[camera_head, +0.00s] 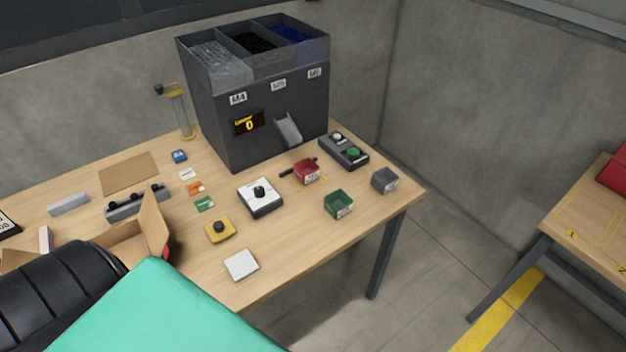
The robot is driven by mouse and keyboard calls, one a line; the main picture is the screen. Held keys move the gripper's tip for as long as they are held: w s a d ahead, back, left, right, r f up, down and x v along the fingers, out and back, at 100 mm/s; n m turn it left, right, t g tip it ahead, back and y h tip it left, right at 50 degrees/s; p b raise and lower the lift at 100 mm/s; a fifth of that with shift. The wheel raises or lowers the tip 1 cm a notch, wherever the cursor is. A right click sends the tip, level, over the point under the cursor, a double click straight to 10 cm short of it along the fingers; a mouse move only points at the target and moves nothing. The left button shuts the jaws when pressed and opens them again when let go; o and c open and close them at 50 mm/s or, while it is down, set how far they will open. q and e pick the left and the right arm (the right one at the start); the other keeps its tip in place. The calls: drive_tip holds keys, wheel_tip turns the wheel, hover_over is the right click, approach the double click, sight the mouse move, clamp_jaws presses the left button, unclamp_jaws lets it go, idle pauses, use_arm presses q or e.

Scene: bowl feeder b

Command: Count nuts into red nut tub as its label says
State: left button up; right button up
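A small red tub (306,171) with a white label stands on the table in front of the feeder; its label is too small to read, and a dark bar shows at its left side. The grey feeder (270,146) has three top compartments marked M4, M5 and M6, holding silvery, black and blue pieces. A chute (288,129) comes out of its front, behind the tub. A counter display (248,123) on the feeder shows 0. Neither of my grippers shows in the head view.
A green tub (338,204) and a grey tub (384,180) stand near the right edge. A white box with a black knob (260,197), a yellow button box (219,230) and a two-button box (344,151) are nearby. An open cardboard box (154,222) is at left.

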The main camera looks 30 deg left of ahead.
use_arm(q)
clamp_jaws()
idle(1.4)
